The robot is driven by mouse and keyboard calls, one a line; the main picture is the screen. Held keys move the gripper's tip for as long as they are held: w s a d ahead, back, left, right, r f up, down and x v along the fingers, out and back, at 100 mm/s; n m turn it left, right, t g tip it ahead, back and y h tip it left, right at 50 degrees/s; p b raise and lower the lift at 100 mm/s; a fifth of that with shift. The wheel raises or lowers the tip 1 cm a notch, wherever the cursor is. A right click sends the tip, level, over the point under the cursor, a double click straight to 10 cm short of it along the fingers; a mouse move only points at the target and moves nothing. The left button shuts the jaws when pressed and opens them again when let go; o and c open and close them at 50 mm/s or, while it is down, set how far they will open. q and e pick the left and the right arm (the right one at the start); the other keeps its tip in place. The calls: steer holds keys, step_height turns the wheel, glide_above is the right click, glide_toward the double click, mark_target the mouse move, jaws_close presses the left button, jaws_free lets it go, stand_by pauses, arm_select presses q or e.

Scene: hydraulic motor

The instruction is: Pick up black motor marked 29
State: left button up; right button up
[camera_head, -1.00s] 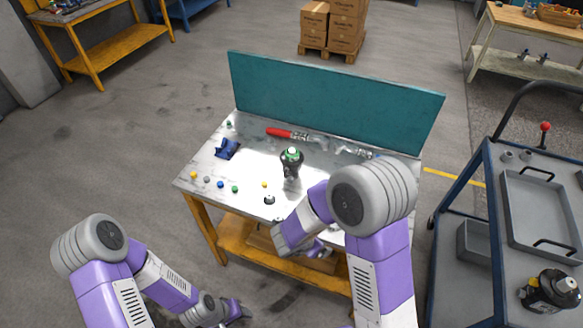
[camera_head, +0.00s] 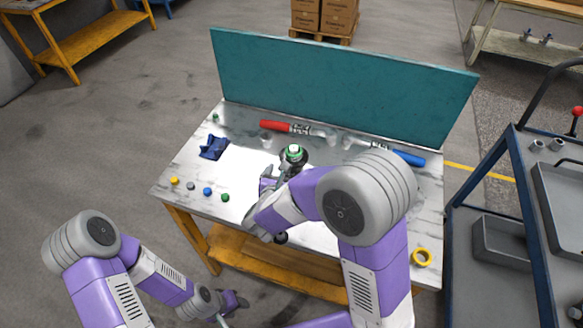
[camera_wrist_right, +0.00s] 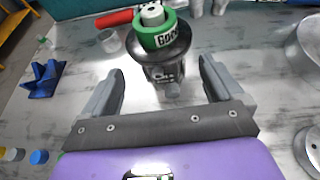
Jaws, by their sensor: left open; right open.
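The black motor (camera_head: 293,155) with a green ring and pale top stands upright on the metal workbench (camera_head: 180,160). In the right wrist view the motor (camera_wrist_right: 162,70) stands just ahead of my right gripper, roughly centred between its fingertips. My right gripper (camera_wrist_right: 162,66) is open and empty; in the head view it (camera_head: 270,180) is at the near left side of the motor, partly hidden by its arm. I cannot read a 29 on the motor. My left gripper (camera_head: 237,302) is open and empty, low in front of the bench.
A red-handled tool (camera_head: 275,126) lies behind the motor. A blue part (camera_head: 213,147) and several coloured caps (camera_head: 207,191) lie at the left. A yellow ring (camera_head: 422,257) is at the front right. A teal panel (camera_head: 340,90) closes the back. A cart (camera_head: 530,190) stands right.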

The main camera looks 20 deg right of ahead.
mark_target(291, 171)
steer(key=b+x, duration=0.1)
steer(key=x, duration=0.2)
steer(key=f+b+x, duration=0.1)
steer(key=x, duration=0.3)
steer(key=shift+s, duration=0.25)
steer(key=shift+w+d, duration=0.15)
steer(key=shift+w, duration=0.25)
jaws_close()
steer(key=shift+r, duration=0.25)
